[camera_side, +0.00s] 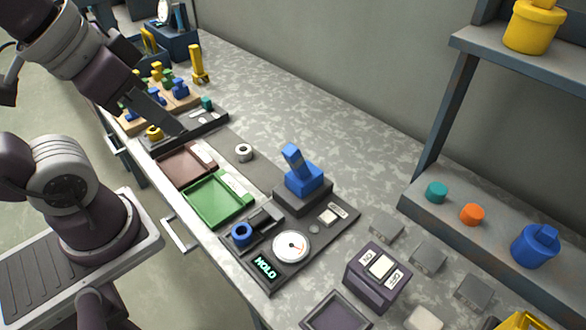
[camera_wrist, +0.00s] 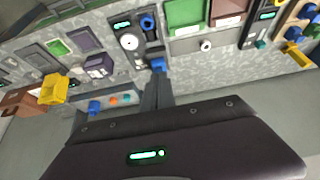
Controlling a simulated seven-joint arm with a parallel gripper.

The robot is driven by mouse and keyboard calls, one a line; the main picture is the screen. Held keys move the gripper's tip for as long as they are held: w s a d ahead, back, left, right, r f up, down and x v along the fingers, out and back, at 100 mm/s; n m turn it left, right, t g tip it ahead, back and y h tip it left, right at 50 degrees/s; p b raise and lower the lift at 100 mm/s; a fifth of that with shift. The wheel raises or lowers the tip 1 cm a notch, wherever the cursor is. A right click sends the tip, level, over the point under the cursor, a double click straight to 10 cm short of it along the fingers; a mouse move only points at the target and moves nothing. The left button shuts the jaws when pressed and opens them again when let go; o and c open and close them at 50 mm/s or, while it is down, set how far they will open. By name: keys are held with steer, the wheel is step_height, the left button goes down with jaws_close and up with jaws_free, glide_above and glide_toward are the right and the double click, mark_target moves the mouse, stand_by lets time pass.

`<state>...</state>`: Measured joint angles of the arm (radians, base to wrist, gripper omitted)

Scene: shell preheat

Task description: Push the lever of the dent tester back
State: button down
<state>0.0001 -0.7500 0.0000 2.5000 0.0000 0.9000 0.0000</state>
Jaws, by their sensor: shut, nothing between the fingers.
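The dent tester (camera_side: 262,284) is a dark plate on the bench in the side view, with a round white dial (camera_side: 291,246) and a display reading HOLD. Its blue lever (camera_side: 293,156) rises from a blue block on a dark base at the plate's back edge and leans to the upper left. A blue ring (camera_side: 242,233) sits in the tester's dark holder. My gripper (camera_side: 179,130) is shut and empty, above the bench left of the lever and apart from it. In the wrist view the lever (camera_wrist: 158,64) shows just beyond my fingertips (camera_wrist: 157,78), partly hidden by them.
A green tray (camera_side: 215,202), a brown tray (camera_side: 184,166) and a small white ring (camera_side: 243,152) lie left of the tester. An ON/OFF switch box (camera_side: 378,273) stands at its right. A shelf (camera_side: 405,204) borders the back right. The bench behind the lever is clear.

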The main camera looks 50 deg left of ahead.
steer(key=c, duration=2.2)
jaws_free()
steer(key=c, duration=1.8)
jaws_free()
steer(key=shift+w, duration=0.1)
steer(key=o, duration=0.6)
steer(key=w+n+g+h, duration=0.1)
steer(key=w, duration=0.1)
steer(key=w+d+f+n+g+h, duration=0.1)
steer(key=w+g, duration=0.1)
steer(key=w+n+g, duration=0.1)
steer(key=w+n, duration=0.1)
steer(key=shift+w+d+f+g+h, duration=0.15)
steer(key=shift+d+f+g+h, duration=0.2)
steer(key=shift+f+g+h, duration=0.05)
steer(key=shift+o, duration=0.2)
steer(key=n+g+h, duration=0.3)
steer(key=n+h, duration=0.5)
glide_toward(299, 162)
steer(key=s+d+r, duration=0.2)
steer(key=s+d, duration=0.1)
steer(key=s, duration=0.1)
step_height(299, 162, down, 8)
steer(key=w+n+t+h, duration=0.2)
steer(key=w+h, duration=0.1)
steer(key=h, duration=0.4)
steer(key=d, duration=0.6)
steer(key=shift+s+d+r, duration=0.15)
steer(key=shift+s+d, duration=0.05)
steer(key=shift+s, duration=0.05)
